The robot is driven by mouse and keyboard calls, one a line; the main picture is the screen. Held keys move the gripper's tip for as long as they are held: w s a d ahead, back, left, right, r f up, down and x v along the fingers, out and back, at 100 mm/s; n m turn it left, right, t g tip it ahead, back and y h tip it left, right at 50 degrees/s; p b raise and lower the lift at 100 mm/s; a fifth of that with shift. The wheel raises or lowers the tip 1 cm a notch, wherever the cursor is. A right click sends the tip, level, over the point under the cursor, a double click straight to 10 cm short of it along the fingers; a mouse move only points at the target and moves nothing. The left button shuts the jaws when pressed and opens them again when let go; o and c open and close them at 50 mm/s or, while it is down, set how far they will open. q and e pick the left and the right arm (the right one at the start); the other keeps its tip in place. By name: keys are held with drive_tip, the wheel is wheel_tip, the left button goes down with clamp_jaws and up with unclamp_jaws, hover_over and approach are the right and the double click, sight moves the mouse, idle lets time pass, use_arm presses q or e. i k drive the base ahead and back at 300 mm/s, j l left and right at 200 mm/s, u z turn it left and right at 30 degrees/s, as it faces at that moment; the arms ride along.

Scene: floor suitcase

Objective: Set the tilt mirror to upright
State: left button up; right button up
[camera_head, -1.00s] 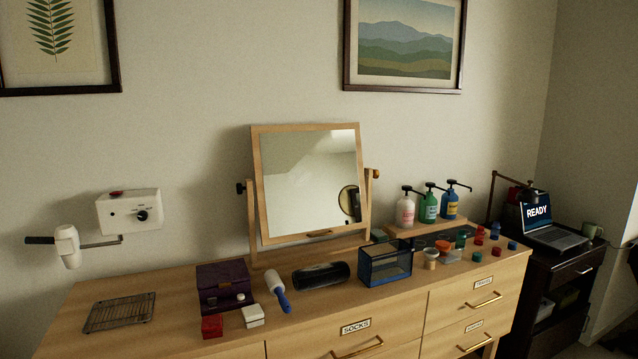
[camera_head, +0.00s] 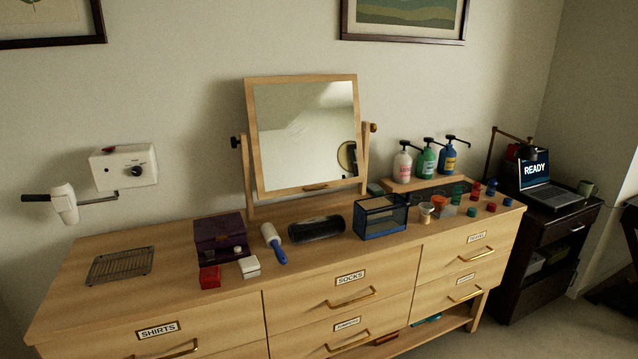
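The tilt mirror (camera_head: 303,130) stands at the back middle of the wooden dresser, in a light wooden frame held between two posts. A dark knob (camera_head: 235,142) sits on its left pivot and a brown knob (camera_head: 373,128) on its right pivot. The mirror looks tilted relative to its posts, with its top edge set apart from them; the exact angle is hard to tell. A small handle (camera_head: 316,187) is on the bottom of its frame. Neither of my grippers is in view.
In front of the mirror lie a black cylinder (camera_head: 316,229), a lint roller (camera_head: 273,243), a purple box (camera_head: 219,236) and a blue-edged glass box (camera_head: 380,216). Pump bottles (camera_head: 426,160) stand to the right. A wire rack (camera_head: 120,265) lies left, with bare dresser top around it.

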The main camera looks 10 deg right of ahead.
sight(305, 130)
drive_tip(key=i+l+u, duration=0.3)
drive_tip(key=l, duration=0.65)
drive_tip(key=l+u, duration=0.25)
drive_tip(key=l, duration=0.7)
drive_tip(key=i+l+u, duration=0.1)
drive_tip(key=l+u, duration=0.2)
drive_tip(key=l, duration=0.7)
